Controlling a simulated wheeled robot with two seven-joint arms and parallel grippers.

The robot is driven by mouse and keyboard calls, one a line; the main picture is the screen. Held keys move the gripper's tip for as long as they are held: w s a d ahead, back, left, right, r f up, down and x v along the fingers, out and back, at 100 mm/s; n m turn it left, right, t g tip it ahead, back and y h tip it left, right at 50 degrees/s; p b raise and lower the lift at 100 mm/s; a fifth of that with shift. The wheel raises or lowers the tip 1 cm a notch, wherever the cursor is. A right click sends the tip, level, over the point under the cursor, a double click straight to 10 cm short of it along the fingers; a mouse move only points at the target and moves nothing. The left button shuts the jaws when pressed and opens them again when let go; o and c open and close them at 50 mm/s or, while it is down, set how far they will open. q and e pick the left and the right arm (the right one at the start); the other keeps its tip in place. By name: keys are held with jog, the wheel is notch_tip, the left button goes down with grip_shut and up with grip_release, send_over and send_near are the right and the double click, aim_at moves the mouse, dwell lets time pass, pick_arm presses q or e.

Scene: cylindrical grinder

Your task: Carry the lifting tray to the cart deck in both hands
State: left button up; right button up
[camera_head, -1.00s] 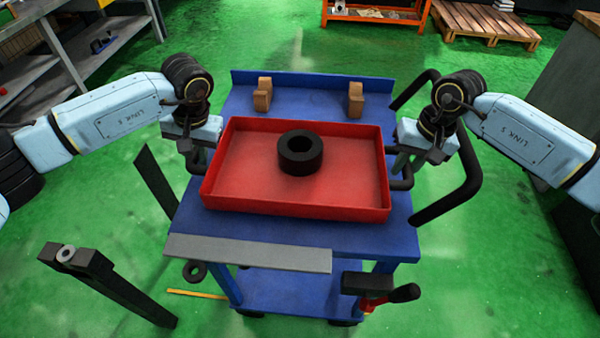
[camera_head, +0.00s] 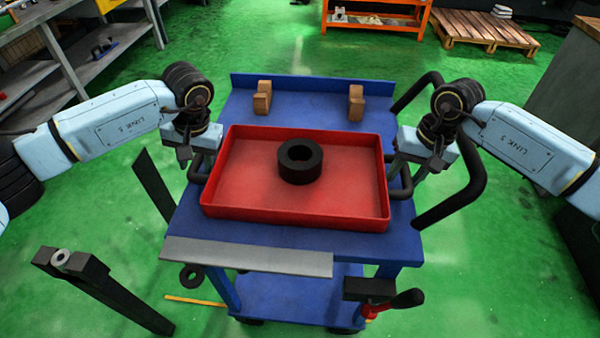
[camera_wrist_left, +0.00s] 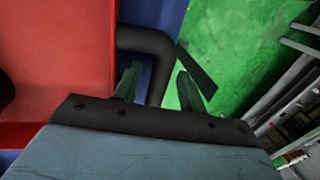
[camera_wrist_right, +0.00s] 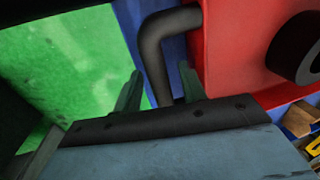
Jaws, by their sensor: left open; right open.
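The red lifting tray (camera_head: 240,211) lies flat over the blue cart deck (camera_head: 190,224) and appears to rest on it. A thick black ring (camera_head: 300,163) lies in the tray. A bent black handle stands out at each tray side: the left one (camera_wrist_left: 146,38) and the right one (camera_wrist_right: 153,45) show in the wrist views. My left gripper (camera_wrist_left: 158,87) is open, with its fingers on either side of the left handle. My right gripper (camera_wrist_right: 160,88) is open, with its fingers on either side of the right handle. Contact with the handles is unclear.
Two brown blocks (camera_head: 262,98) (camera_head: 356,103) stand on the deck behind the tray. A grey plate (camera_head: 247,256) lies along the deck's front edge. Black cart rails (camera_head: 470,190) rise at the right. A dark stand (camera_head: 100,290) is at the front left.

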pick_arm(q)
notch_tip(320, 180, up, 12)
jog(key=d, duration=0.2)
jog(key=shift+d+f, duration=0.15)
jog(key=shift+f, duration=0.05)
pick_arm(e)
notch_tip(320, 180, up, 12)
jog(key=d, duration=0.2)
jog(key=shift+d, duration=0.2)
jog(key=shift+f, duration=0.15)
